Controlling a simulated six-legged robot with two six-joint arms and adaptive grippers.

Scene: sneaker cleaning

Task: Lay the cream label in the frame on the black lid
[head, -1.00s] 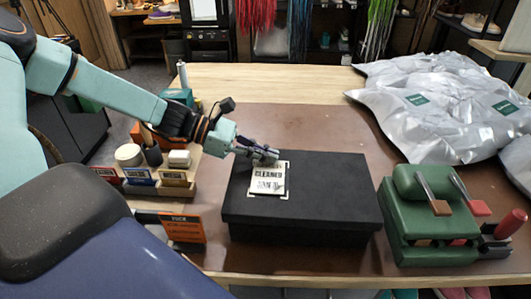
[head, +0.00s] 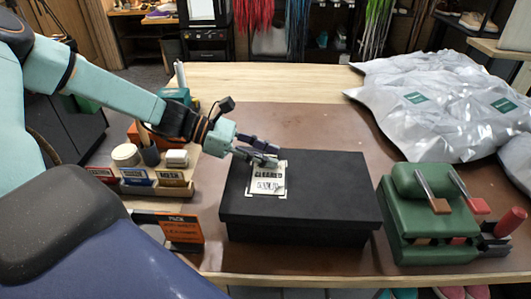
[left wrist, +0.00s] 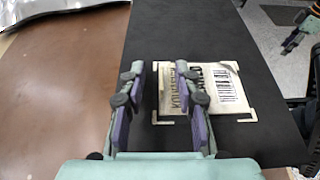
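The cream label (head: 268,182) with dark printing lies on the black lid (head: 330,180), within the pale corner marks of the frame (head: 252,194). It also shows in the left wrist view (left wrist: 222,88), roughly lined up with the corner marks. Its far edge is partly hidden by my fingers. My left gripper (head: 258,155) is just above the label's far side.
A green block-shaped holder with brushes (head: 430,225) stands right of the box. Silver bags (head: 430,100) lie at the back right. A wooden rack with small jars and tins (head: 150,187) and an orange-black card (head: 180,230) stand to the left.

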